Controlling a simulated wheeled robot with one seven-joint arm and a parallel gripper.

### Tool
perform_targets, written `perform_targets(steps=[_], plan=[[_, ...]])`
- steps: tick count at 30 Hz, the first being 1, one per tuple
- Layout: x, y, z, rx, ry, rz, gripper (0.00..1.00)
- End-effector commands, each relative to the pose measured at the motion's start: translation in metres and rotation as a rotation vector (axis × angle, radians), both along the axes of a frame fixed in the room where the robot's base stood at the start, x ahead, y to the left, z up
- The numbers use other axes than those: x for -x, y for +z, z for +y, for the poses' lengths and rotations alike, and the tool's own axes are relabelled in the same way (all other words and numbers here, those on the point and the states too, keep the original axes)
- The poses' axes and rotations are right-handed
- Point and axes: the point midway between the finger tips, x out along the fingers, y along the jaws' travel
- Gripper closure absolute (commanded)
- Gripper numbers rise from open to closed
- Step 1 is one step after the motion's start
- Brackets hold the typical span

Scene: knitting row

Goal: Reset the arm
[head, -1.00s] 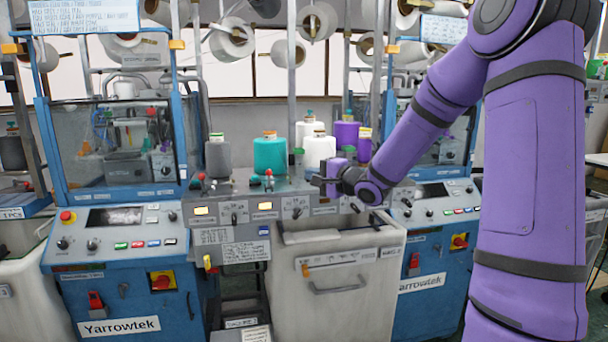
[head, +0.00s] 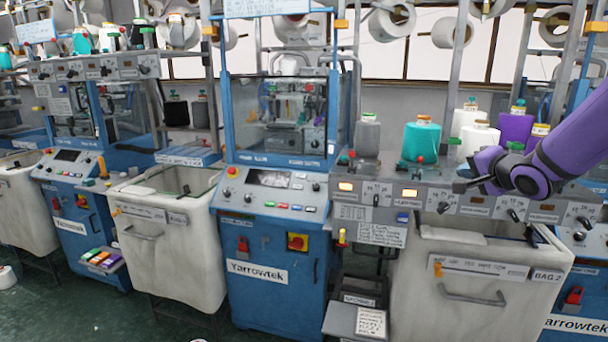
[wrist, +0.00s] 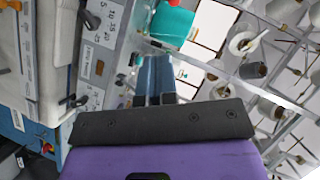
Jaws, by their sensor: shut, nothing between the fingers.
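My purple arm reaches in from the right edge of the head view. My gripper (head: 460,186) is at its end, pointing left in front of the grey control panel (head: 400,194) with switches. The gripper is shut and empty. In the wrist view its fingers (wrist: 155,82) lie together beyond a dark band and the purple wrist. Whether the gripper touches the panel cannot be told.
Yarn cones stand on the ledge behind the gripper: grey (head: 367,136), teal (head: 421,140), white (head: 480,139) and purple (head: 515,127). A pale bin (head: 470,292) stands below. A blue Yarrowtek machine (head: 272,258) is left. Green floor shows at lower left.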

Motion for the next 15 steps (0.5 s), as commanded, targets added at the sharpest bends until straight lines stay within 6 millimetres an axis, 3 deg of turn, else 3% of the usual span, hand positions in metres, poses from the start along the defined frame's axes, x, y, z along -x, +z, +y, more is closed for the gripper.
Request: perform_targets(steps=[8, 15], plan=[[0.061, 0.025, 0.022, 0.474, -0.068, 0.187, 1.0], [0.141, 0.043, 0.04, 0.74, -0.023, 0.381, 1.0]])
